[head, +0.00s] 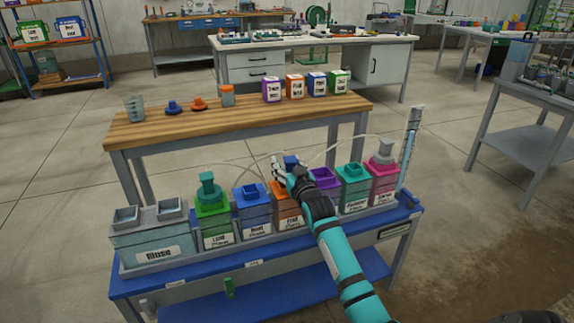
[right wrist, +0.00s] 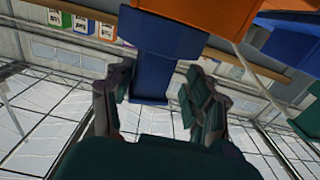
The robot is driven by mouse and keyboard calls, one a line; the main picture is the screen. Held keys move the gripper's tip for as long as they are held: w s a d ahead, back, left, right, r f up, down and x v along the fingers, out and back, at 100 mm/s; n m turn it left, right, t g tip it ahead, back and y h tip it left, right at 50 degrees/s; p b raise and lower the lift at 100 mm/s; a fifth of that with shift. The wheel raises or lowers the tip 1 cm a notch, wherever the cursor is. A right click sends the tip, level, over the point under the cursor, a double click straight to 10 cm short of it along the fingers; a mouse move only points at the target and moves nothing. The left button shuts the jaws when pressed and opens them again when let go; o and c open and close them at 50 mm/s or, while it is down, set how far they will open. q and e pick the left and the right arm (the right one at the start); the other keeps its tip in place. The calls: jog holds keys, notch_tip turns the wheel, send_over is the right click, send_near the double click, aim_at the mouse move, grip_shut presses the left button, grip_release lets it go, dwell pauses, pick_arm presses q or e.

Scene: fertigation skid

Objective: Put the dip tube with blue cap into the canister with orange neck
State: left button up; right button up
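The blue cap (head: 291,162) of the dip tube shows just at my right gripper (head: 281,170), above the row of canisters on the blue cart. The tube itself cannot be made out. The canister with orange neck (head: 284,205) stands below the gripper, partly hidden by my arm; orange (right wrist: 290,22) also shows at the upper right of the wrist view. My left gripper is not in view.
Green (head: 213,232), blue (head: 253,222), purple, teal (head: 352,190) and pink (head: 384,182) canisters crowd the same row. A rinse tank (head: 152,250) stands at the left end. Thin hoses arch behind the gripper. A wooden bench (head: 190,128) stands behind.

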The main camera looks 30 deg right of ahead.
jog(key=shift+s+a, duration=0.1)
jog(key=shift+s, duration=0.45)
jog(key=v, duration=1.1)
dwell(0.3)
